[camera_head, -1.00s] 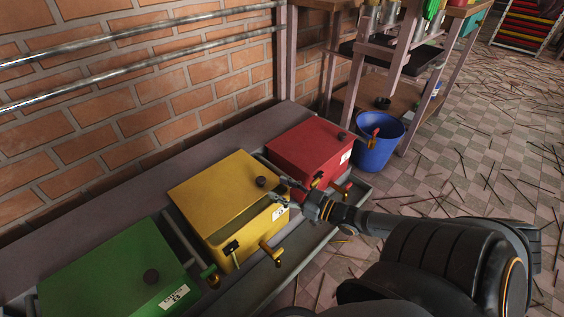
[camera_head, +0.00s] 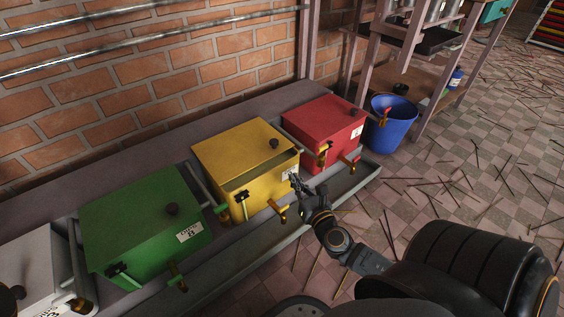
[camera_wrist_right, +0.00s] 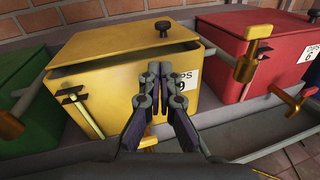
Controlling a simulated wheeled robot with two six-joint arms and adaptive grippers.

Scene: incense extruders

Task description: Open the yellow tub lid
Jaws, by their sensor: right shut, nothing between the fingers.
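The yellow tub (camera_head: 237,179) stands between the green and red tubs. Its yellow lid (camera_head: 238,150) has a black knob (camera_head: 274,143) near its right front corner. The lid is slightly raised, with a narrow gap along the front edge, also seen in the right wrist view (camera_wrist_right: 120,48). My right gripper (camera_head: 296,181) is shut and empty in front of the tub's right front, by the white label. In the right wrist view its fingertips (camera_wrist_right: 150,72) are in front of the tub's front wall, below the lid edge. Whether they touch it I cannot tell. My left gripper is not in view.
A green tub (camera_head: 135,232) stands on the left and a red tub (camera_head: 318,125) on the right. A brass tap (camera_head: 281,212) sticks out at the yellow tub's front. A blue bucket (camera_head: 392,130) stands beyond the red tub. Sticks litter the floor.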

